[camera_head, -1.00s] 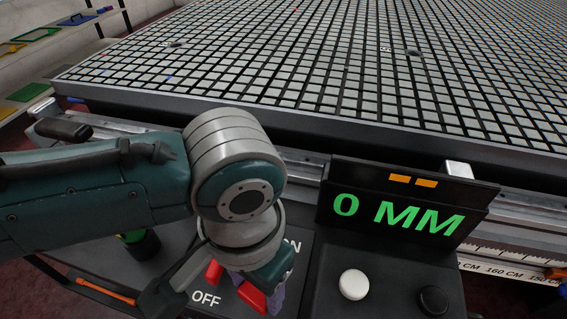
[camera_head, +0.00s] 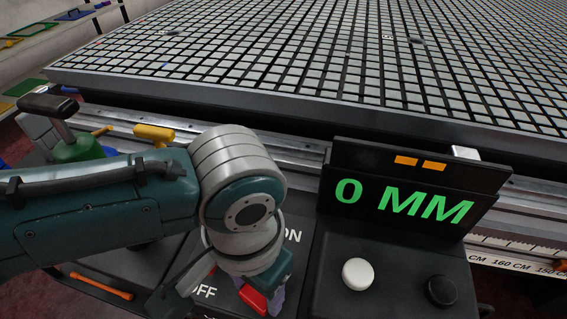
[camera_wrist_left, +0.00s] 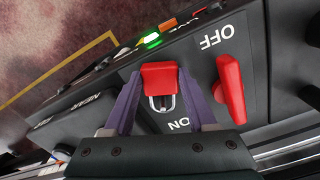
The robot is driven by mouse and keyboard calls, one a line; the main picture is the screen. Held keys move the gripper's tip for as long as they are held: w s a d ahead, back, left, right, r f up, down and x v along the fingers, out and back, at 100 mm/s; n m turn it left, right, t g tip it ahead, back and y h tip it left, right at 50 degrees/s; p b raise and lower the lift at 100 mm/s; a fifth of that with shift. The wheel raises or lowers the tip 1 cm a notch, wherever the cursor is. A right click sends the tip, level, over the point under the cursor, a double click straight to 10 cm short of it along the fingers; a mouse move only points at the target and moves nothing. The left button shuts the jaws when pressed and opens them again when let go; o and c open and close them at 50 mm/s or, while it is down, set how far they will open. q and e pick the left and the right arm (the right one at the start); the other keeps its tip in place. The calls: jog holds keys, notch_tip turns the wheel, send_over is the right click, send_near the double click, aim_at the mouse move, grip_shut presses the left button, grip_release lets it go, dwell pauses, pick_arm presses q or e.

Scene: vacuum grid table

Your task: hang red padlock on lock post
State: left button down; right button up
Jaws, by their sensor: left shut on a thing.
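The red padlock (camera_wrist_left: 161,77), with its grey shackle (camera_wrist_left: 162,103), is held between the purple fingers of my left gripper (camera_wrist_left: 159,84) in the left wrist view. My left gripper (camera_head: 258,284) is shut on it above the black control panel, and part of the red padlock (camera_head: 253,299) shows below the hand in the head view. A separate red lever (camera_wrist_left: 230,90) stands beside the padlock, near the OFF and ON labels; the hand mostly covers it in the head view. I cannot make out the lock post. My right gripper is not in view.
The panel's display (camera_head: 407,203) reads 0 MM, above a white button (camera_head: 358,272) and a black button (camera_head: 441,291). The grid table (camera_head: 330,65) spans the back. A green part with a black handle (camera_head: 78,148) and a yellow handle (camera_head: 153,133) stand at left.

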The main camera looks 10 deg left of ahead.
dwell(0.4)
pick_arm(q)
jog(key=shift+c, duration=0.6)
grip_release()
notch_tip(320, 180, up, 10)
jog(key=p, duration=0.4)
jog(key=shift+d, duration=0.1)
